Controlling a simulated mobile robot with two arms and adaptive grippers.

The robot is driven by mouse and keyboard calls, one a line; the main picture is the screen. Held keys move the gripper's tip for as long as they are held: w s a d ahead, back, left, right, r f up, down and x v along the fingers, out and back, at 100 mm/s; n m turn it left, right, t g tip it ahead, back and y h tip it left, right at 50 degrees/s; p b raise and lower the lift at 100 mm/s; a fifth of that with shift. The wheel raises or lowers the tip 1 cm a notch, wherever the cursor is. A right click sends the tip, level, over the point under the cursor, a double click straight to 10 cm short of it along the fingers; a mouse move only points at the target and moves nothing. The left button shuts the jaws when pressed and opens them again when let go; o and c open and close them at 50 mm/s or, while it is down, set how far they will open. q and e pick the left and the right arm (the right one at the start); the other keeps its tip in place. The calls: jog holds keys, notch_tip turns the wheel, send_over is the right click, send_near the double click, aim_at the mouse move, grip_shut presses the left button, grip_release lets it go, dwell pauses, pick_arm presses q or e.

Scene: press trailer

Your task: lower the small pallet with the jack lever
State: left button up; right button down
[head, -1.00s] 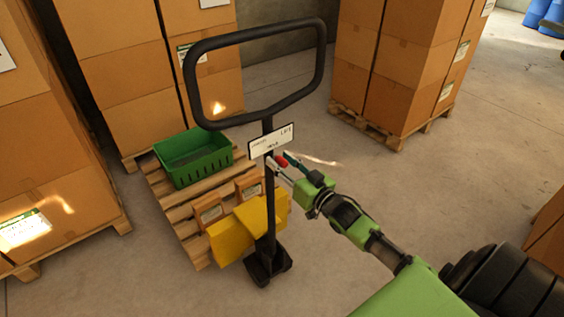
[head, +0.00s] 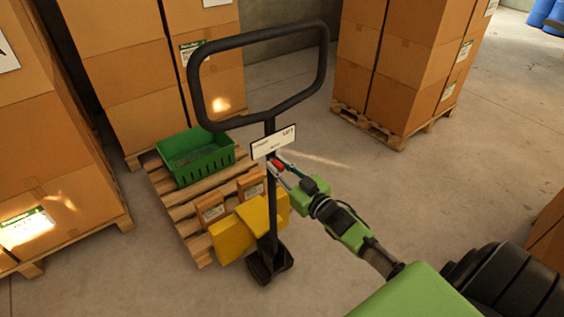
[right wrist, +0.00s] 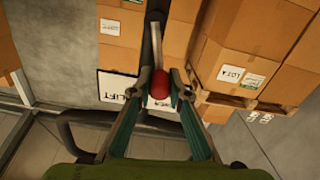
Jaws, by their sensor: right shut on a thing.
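The pallet jack stands upright, with a black loop handle (head: 262,40), a yellow body (head: 240,232) and a white label plate (head: 273,141) on its post. The jack lever's red knob (head: 279,167) sits just below the plate; it also shows in the right wrist view (right wrist: 159,84) at the end of a grey lever. My right gripper (head: 282,169) is shut on the red knob, one finger on each side. The small wooden pallet (head: 176,206) lies behind the jack; its height above the floor is hard to tell. My left gripper is out of view.
A green crate (head: 196,160) and two small brown boxes (head: 211,208) are on the small pallet. Tall carton stacks stand at left (head: 48,150) and on a pallet at right (head: 400,70). Open concrete floor (head: 350,190) lies right of the jack.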

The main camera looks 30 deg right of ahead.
jog(key=shift+s+a+f+n, duration=0.15)
jog(key=shift+a+n, duration=0.25)
jog(key=shift+n, duration=0.4)
jog(key=shift+w+a+f+n, duration=0.1)
jog(key=shift+a+f+n, duration=0.25)
jog(key=shift+n, duration=0.45)
jog(key=shift+s+a+f+n, duration=0.1)
jog(key=shift+a+n, duration=0.35)
jog(key=shift+n, duration=0.35)
jog(key=c, duration=1.9)
grip_release()
jog(key=shift+f, duration=0.1)
jog(key=s, duration=1.2)
jog(key=shift+d, duration=0.35)
